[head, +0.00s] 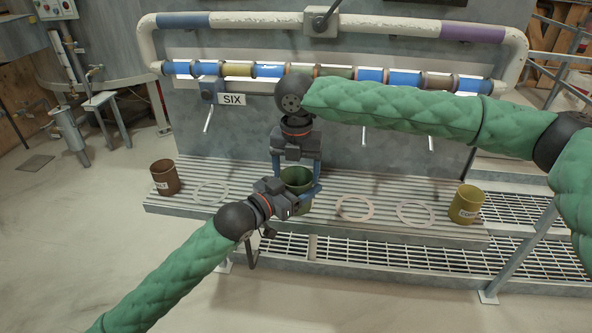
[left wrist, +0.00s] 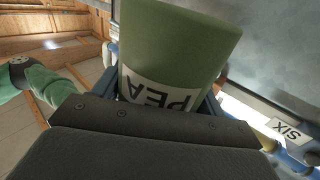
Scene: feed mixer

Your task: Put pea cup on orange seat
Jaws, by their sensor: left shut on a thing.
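The pea cup is a dark green cup (head: 297,178) in the middle of the slatted bench in the head view. In the left wrist view the pea cup (left wrist: 180,45) fills the top middle, its white PEA label upside down. My left gripper (head: 302,199) is shut on its side. My right gripper (head: 297,178) points down from above, with blue fingers on both sides of the cup; whether they touch it is unclear. The cup's lower part is partly hidden, so I cannot tell if it touches the bench. The orange seat (head: 338,209) is a pale orange ring just right of the cup.
The slatted bench (head: 250,214) also bears a brown cup (head: 165,177) at left and a yellow cup (head: 465,204) at right. Pale rings lie at left (head: 195,193) and right (head: 400,216). A grey panel with a SIX sign (head: 232,99) and levers stands behind.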

